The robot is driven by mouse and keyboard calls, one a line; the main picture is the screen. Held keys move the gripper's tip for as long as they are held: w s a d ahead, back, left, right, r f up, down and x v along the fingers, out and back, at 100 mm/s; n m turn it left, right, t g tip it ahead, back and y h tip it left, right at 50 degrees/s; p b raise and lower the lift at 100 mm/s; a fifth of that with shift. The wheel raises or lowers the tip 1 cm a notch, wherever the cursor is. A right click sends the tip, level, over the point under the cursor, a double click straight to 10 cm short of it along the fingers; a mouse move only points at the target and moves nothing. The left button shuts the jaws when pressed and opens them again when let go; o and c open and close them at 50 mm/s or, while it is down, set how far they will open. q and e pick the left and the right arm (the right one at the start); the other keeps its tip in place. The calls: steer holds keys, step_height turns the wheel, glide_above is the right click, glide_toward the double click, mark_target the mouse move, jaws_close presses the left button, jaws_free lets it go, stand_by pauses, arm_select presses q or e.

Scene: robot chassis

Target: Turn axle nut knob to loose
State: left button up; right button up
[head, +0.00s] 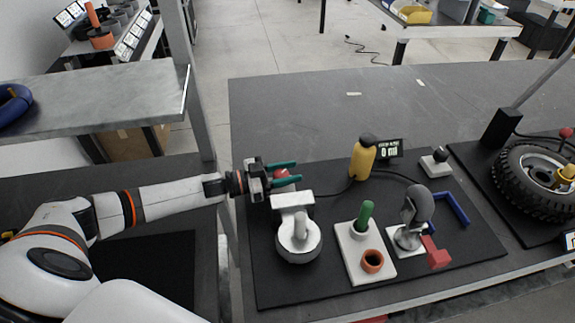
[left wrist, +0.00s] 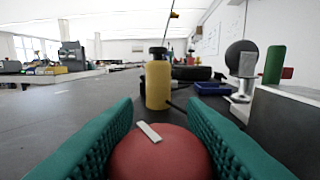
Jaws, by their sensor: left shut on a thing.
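The red knob (head: 281,174) sits on a white fixture (head: 292,200) at the left of the dark mat, and I take it as the axle nut knob. My left gripper (head: 290,173) has its green fingers around it. In the left wrist view the round red knob (left wrist: 160,155) lies between both green fingers, with a short white mark on top slanting from upper left to lower right. My left gripper is shut on the knob. Any label near the knob is hidden. My right gripper is not in view.
A yellow bottle-like cylinder (head: 363,160) with a small display (head: 389,149) stands behind right. A white block with a green peg (head: 366,214) and orange ring (head: 372,261), and a grey clamp-like device (head: 416,207), stand nearer. A tyre (head: 525,184) lies far right. A metal post is beside my arm.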

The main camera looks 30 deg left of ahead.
arm_select(q)
steer(key=shift+w+a+n+t+y+p, duration=0.1)
steer(key=shift+n+t+y+p, duration=0.3)
steer(key=shift+n+t+y, duration=0.35)
steer(key=o, duration=1)
steer(key=shift+s+a+f, duration=0.1)
steer(key=shift+s+a, duration=0.15)
steer(key=shift+s, duration=0.1)
steer(key=b+v, duration=0.1)
steer(key=v, duration=1)
